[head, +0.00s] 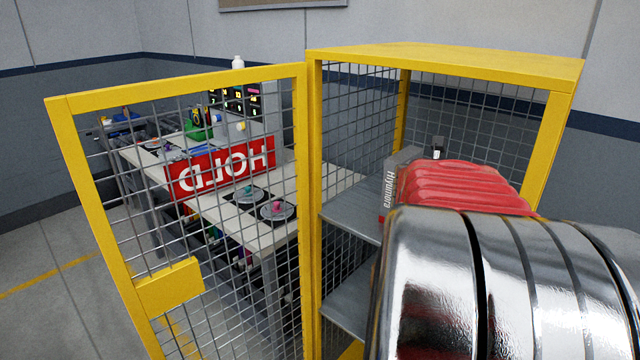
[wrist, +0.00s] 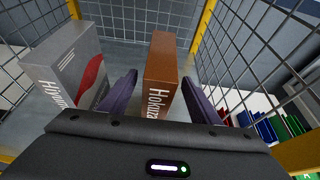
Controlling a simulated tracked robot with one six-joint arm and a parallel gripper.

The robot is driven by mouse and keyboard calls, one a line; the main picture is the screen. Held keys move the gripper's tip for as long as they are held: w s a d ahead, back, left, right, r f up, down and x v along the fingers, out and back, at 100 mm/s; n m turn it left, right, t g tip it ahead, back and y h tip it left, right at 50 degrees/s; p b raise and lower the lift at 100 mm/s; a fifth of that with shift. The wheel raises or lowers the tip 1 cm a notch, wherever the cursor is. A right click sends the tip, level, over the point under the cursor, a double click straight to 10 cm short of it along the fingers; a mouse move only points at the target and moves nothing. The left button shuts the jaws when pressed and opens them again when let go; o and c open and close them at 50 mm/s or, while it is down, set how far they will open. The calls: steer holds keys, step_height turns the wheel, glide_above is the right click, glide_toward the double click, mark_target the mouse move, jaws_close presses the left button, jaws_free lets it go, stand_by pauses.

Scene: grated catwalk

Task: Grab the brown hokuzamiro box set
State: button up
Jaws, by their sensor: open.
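The brown Hokuzamiro box (wrist: 161,75) stands upright on a grey shelf inside the wire cage, in the middle of the wrist view. Its spine lettering faces me and its lower end is hidden by my gripper body. My gripper (wrist: 162,88) is open, with one dark finger on each side of the brown box. I cannot tell whether the fingers touch it. In the head view my shiny arm and its red part hide the brown box and the gripper.
A grey box (wrist: 66,72) with a red mark stands left of the brown box, close to the left finger. The yellow-framed cage (head: 312,200) has mesh walls, and its door (head: 110,240) hangs open at left. A bench (head: 235,215) with a red sign stands behind the door.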

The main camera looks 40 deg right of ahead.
steer(key=shift+w+d+f, duration=0.1)
steer(key=shift+d+f, duration=0.1)
steer(key=shift+d, duration=0.3)
steer(key=x, duration=0.5)
steer(key=shift+f, duration=0.1)
stand_by(0.6)
steer(key=c, duration=1.4)
steer(key=shift+c, duration=0.2)
